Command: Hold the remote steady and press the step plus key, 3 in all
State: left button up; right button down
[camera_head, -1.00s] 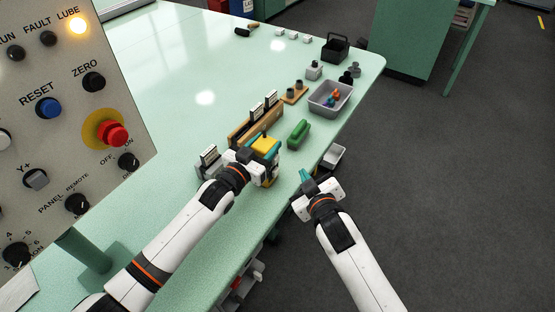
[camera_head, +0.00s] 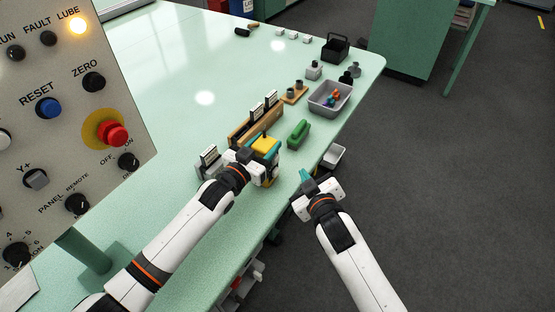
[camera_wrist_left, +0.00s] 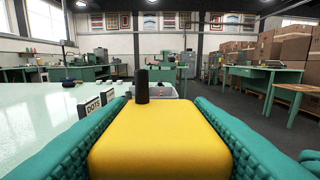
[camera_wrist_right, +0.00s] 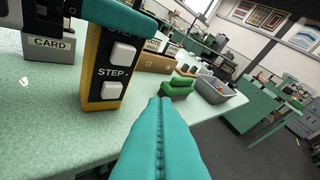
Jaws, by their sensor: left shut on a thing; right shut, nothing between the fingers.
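The yellow and black remote (camera_head: 265,142) stands at the table's right edge. My left gripper (camera_head: 262,152) is shut on it; in the left wrist view the yellow remote (camera_wrist_left: 158,137) fills the gap between the teal fingers. In the right wrist view the remote (camera_wrist_right: 91,60) shows an upper white key (camera_wrist_right: 122,53) and a lower white key (camera_wrist_right: 111,90), with a "STEP -" label between them. A teal finger covers the remote's top there. My right gripper (camera_head: 305,175) is shut and empty, to the right of the remote and apart from it.
A green block-like item (camera_head: 299,133) lies behind the remote. A grey bin (camera_head: 331,99) with small coloured pieces stands farther back. A wooden card holder (camera_head: 256,122) and a "CARD" stand (camera_wrist_right: 48,48) are near the remote. Open floor lies right of the table.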

aim_at(275, 160)
dwell(0.8)
jog(key=s+d, duration=0.2)
jog(key=d, duration=0.1)
jog(key=shift+s, duration=0.15)
jog(key=w+a, duration=0.5)
jog(key=a, duration=0.2)
dwell(0.5)
jog(key=shift+w+a, duration=0.15)
dwell(1.8)
jog(key=shift+w+a, duration=0.2)
jog(key=shift+a, duration=0.05)
